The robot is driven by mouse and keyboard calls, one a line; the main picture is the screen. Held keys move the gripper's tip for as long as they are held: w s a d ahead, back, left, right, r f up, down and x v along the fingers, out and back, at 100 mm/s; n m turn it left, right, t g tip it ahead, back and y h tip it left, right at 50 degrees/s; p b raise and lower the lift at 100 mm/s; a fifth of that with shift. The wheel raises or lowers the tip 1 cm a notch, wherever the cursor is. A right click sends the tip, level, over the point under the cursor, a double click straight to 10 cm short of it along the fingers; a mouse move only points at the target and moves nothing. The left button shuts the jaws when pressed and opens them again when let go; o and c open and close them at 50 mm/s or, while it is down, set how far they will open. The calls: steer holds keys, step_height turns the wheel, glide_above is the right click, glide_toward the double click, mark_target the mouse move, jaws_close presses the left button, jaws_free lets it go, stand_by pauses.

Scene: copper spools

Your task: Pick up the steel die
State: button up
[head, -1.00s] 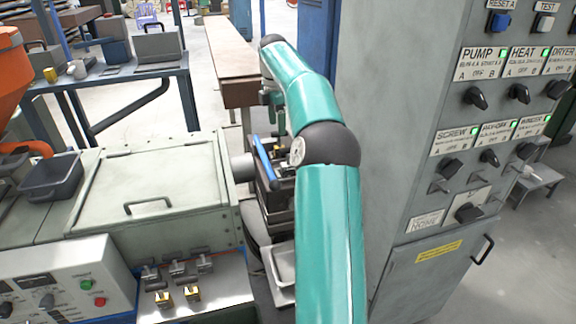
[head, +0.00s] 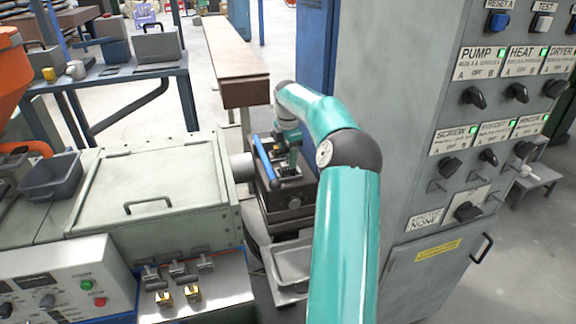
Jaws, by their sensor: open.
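My teal arm reaches forward, and my gripper (head: 287,158) points down over a dark machine block (head: 292,200) just right of the green-grey machine. The gripper is small and partly lost among the dark parts there; its jaws are open. I cannot make out the steel die for certain. Small metal parts sit on top of the block around the gripper, and I cannot tell whether the jaws touch any of them.
A blue bar (head: 265,162) slants up at the block's left, close to my gripper. A shallow grey metal tray (head: 292,262) lies in front of the block. A tall grey control cabinet (head: 400,110) stands close on the right. A long brown-topped bench (head: 235,58) runs behind.

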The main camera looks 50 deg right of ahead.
step_height(320, 180, down, 2)
steer(key=shift+f, duration=0.2)
jaws_close()
steer(key=shift+r, duration=0.1)
steer(key=shift+r, duration=0.1)
